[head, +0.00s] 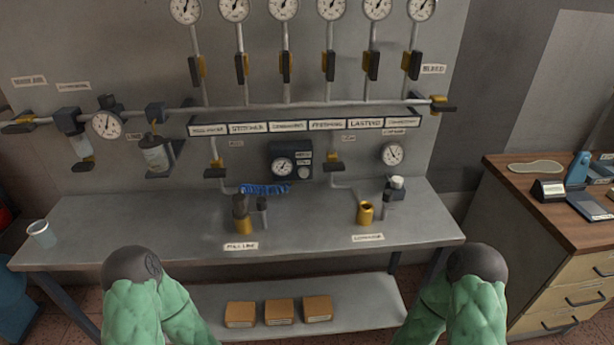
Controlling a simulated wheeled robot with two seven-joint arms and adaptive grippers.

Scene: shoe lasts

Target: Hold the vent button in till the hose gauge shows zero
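A blue coiled hose (264,189) lies at the back of the grey bench, beside a brass-and-dark fitting (241,215). A dark box with a round gauge (282,167) is on the panel just above the coil. Another round gauge (393,154) is on the panel to the right, above a small post with a pale top (397,184). A brass fitting (365,213) stands left of that post. I cannot tell which part is the vent button or which gauge is the hose gauge; the needles are too small to read. My green arms show at the bottom; neither gripper shows.
The grey bench (150,225) has bare room in front of the fittings. A cup (41,234) stands at its left end. A horizontal pipe with several valves and gauges crosses the panel. Several boxes (279,311) sit on the lower shelf. A wooden cabinet (550,215) stands at right.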

